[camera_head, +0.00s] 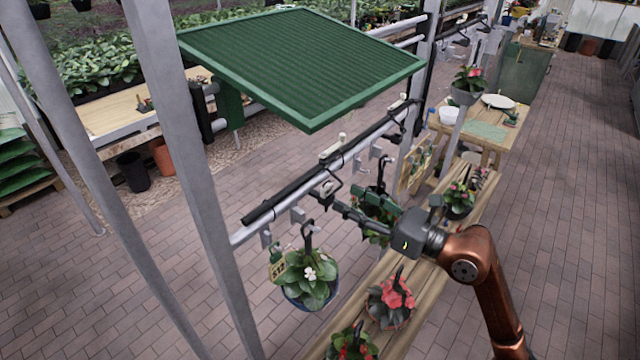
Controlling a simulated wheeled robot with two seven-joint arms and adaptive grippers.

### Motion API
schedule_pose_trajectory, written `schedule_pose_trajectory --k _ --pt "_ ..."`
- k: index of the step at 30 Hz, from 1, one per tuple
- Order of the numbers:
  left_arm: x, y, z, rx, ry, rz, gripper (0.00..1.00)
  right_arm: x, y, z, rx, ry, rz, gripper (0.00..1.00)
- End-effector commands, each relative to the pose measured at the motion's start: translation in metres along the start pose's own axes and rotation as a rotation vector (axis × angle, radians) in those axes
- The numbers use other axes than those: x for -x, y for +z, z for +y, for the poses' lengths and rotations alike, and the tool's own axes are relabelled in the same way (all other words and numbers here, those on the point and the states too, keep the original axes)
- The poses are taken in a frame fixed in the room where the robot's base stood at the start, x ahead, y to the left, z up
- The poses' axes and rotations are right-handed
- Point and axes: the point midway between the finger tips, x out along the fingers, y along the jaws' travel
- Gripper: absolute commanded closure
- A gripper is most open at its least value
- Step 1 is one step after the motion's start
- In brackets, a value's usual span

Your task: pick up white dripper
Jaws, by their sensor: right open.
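A small whitish piece that looks like a white dripper (332,151) sits on the black pipe (290,192) along the metal rail. A similar whitish piece (398,103) sits farther along the pipe. My right gripper (343,206) reaches in from the right, with its fingers pointing left towards the rail. It is open, and its tips are near the rail, below and close to the nearer whitish piece. I cannot tell whether they touch anything. The fingers partly cover a hanging plant behind them. My left gripper is not in view.
A flowering plant in a blue pot (308,278) hangs from the rail at the near left. A red-flowered plant (391,298) stands on the wooden bench (440,255) below my arm. A green slatted panel (300,62) is above the rail. A grey post (190,150) stands left.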

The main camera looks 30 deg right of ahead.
Motion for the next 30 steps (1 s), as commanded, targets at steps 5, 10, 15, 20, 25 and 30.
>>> schedule_pose_trajectory --k 5,10,15,20,25,30 --pt "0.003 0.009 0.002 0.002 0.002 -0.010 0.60 -0.001 -0.001 -0.008 0.097 -0.052 0.051 0.55" --pt "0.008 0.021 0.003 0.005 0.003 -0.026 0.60 -0.018 -0.002 -0.010 0.097 -0.056 0.054 0.55" --pt "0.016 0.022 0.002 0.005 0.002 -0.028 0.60 -0.037 -0.005 -0.008 0.094 -0.055 0.053 0.55" --pt "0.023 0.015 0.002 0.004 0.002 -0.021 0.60 -0.061 -0.009 -0.008 0.094 -0.054 0.051 0.55" --pt "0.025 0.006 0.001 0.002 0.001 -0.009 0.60 -0.073 -0.011 -0.009 0.094 -0.054 0.053 0.55" --pt "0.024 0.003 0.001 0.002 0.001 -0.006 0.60 -0.073 -0.012 -0.009 0.094 -0.053 0.053 0.55"
